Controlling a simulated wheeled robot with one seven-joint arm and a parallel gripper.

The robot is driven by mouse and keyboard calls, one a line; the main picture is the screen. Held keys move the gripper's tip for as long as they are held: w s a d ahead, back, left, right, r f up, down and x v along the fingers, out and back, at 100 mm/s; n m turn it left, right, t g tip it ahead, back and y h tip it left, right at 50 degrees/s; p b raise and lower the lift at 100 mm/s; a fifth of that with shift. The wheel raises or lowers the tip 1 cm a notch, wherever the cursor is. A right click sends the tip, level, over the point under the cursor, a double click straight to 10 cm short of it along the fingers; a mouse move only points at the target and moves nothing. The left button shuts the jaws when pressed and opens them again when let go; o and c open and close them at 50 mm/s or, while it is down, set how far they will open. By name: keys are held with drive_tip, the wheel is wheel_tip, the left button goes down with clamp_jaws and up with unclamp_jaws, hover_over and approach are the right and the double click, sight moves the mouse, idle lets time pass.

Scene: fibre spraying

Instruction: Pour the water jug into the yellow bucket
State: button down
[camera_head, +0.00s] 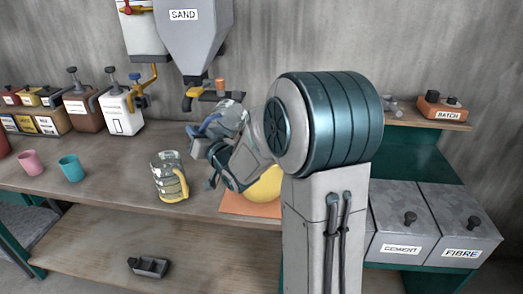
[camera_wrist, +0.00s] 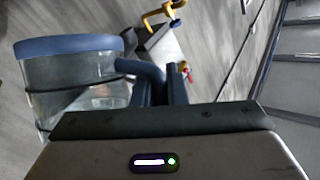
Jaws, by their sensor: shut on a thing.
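The blue-rimmed clear jug (camera_head: 230,117) is held up over the bench, left of my arm. In the wrist view the same jug (camera_wrist: 75,85) fills the left side, with dark bands around it. My gripper (camera_wrist: 165,88) is shut on its blue handle; in the head view my gripper (camera_head: 205,148) is partly hidden by the jug and wrist. The jug looks tilted in the head view; I cannot tell how much water it holds. The yellow bucket (camera_head: 266,188) stands on an orange mat (camera_head: 235,205), mostly hidden behind my arm, below and right of the jug.
A yellow-handled jug (camera_head: 170,180) stands left of the mat. Pink (camera_head: 31,163) and teal (camera_head: 71,168) cups are farther left. A SAND hopper (camera_head: 192,40) hangs behind the jug. CEMENT (camera_head: 403,248) and FIBRE (camera_head: 461,252) bins are at right.

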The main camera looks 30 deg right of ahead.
sight(206, 124)
drive_tip(key=shift+s+d+r+m+t+b, duration=0.3)
drive_tip(key=shift+r+m+t+b, duration=0.25)
drive_tip(key=shift+m+t, duration=0.2)
drive_tip(key=shift+d+r+m+t+b, duration=0.1)
drive_tip(key=shift+m+t+b, duration=0.1)
drive_tip(key=shift+m+t, duration=0.25)
drive_tip(key=shift+r+m+t+b, duration=0.1)
drive_tip(key=shift+m+t+b, duration=0.1)
drive_tip(key=shift+t, duration=0.3)
drive_tip(key=shift+r, duration=0.3)
drive_tip(key=shift+s+d+r+m+t+h+p, duration=0.15)
drive_tip(key=shift+d+r+m+t+h+p, duration=0.05)
drive_tip(key=shift+r+m+t+h+p, duration=0.4)
drive_tip(key=shift+s+d+r+m+t+p, duration=0.15)
drive_tip(key=shift+d+r+m+t+p, duration=0.05)
drive_tip(key=shift+r+m+t, duration=0.25)
drive_tip(key=shift+s+d+r+m+t+p, duration=0.2)
drive_tip(key=shift+r+m+t, duration=0.15)
drive_tip(key=shift+r+m, duration=0.2)
drive_tip(key=shift+s+d+r+m+t+h+b, duration=0.4)
drive_tip(key=shift+d+m+h+b, duration=0.1)
drive_tip(key=shift+m+h+b, duration=0.15)
drive_tip(key=shift+s+d+r+m+t+h+b, duration=0.4)
drive_tip(key=shift+d+m+h+b, duration=0.15)
drive_tip(key=shift+b, duration=0.1)
idle(0.3)
